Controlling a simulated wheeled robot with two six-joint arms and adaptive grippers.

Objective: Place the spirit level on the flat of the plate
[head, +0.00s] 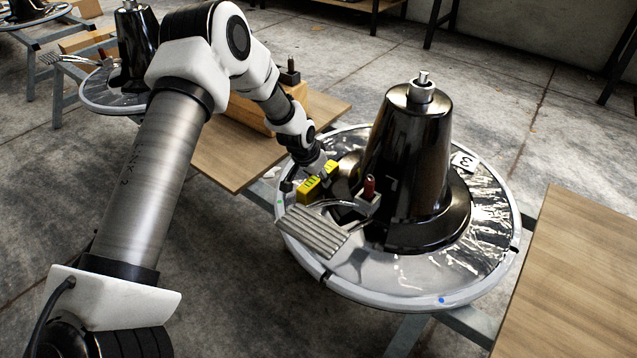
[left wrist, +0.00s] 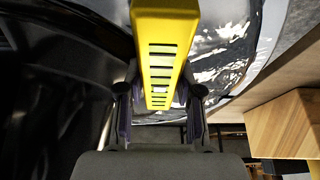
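The yellow spirit level (head: 309,190) is at the left part of the round plate (head: 425,279), beside the black column. My left gripper (head: 326,175) is at the level. In the left wrist view the yellow level (left wrist: 162,60) lies between the two fingers of my left gripper (left wrist: 157,98), which are closed around it. Whether the level touches the plate's surface cannot be told. The plate has a pale rim and a worn, shiny top. My right gripper is in neither view.
The tall black column (head: 408,150) rises from the plate. A ribbed footrest (head: 312,232) and a red-topped lever (head: 369,187) are close to the level. A wooden board (head: 225,160) with a wooden block (head: 250,113) lies behind. Another wooden board (head: 575,275) is at right.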

